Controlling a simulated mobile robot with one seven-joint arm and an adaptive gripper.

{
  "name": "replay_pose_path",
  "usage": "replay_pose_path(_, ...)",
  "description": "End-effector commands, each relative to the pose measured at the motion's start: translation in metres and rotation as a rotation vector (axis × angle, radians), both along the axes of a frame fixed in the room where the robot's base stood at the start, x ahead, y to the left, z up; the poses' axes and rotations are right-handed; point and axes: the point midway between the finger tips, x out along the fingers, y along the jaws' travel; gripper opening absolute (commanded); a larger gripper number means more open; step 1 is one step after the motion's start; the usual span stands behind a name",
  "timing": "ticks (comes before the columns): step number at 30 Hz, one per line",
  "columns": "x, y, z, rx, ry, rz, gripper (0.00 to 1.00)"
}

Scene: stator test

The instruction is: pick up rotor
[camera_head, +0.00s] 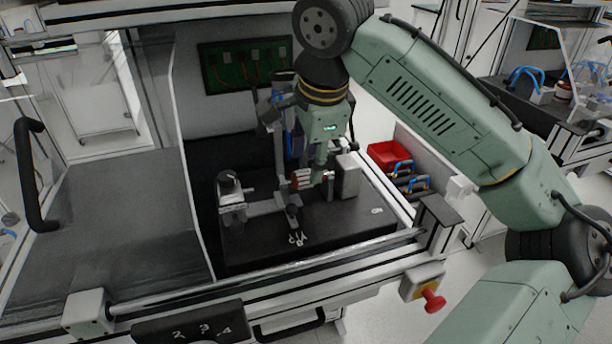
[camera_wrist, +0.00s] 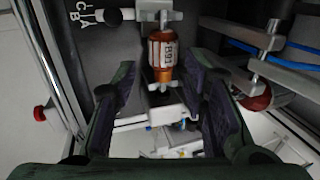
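The rotor (camera_wrist: 163,55) is a copper-orange cylinder with a white printed label and a metal shaft. In the wrist view it sits upper centre, its shaft ends at grey metal holders. In the head view the rotor (camera_head: 302,179) shows small and reddish on the test fixture. My gripper (camera_wrist: 160,88) is open, its two dark padded fingers spread to the left and right of the rotor's line, with gaps on both sides. In the head view my gripper (camera_head: 320,165) points down close beside the rotor. I cannot tell how far the fingertips are above it.
The fixture stands on a black base plate (camera_head: 340,232) inside a framed enclosure. A grey block (camera_head: 348,177) stands right of the rotor, and a grey clamp unit (camera_head: 229,193) stands left. A red bin (camera_head: 389,155) lies at the right. A metal rail (camera_head: 270,293) crosses the front.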

Motion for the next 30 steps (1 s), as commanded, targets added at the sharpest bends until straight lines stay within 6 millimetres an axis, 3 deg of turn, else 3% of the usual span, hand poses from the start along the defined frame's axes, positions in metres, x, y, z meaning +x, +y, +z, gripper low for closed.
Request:
replay_pose_path(9, 0.013, 0.007, -0.04, -0.002, 0.003, -0.001, 0.4)
replay_pose_path(19, 0.015, 0.007, -0.047, 0.0, 0.001, -0.001, 0.39)
replay_pose_path(30, 0.015, 0.007, -0.046, 0.0, 0.002, -0.001, 0.14)
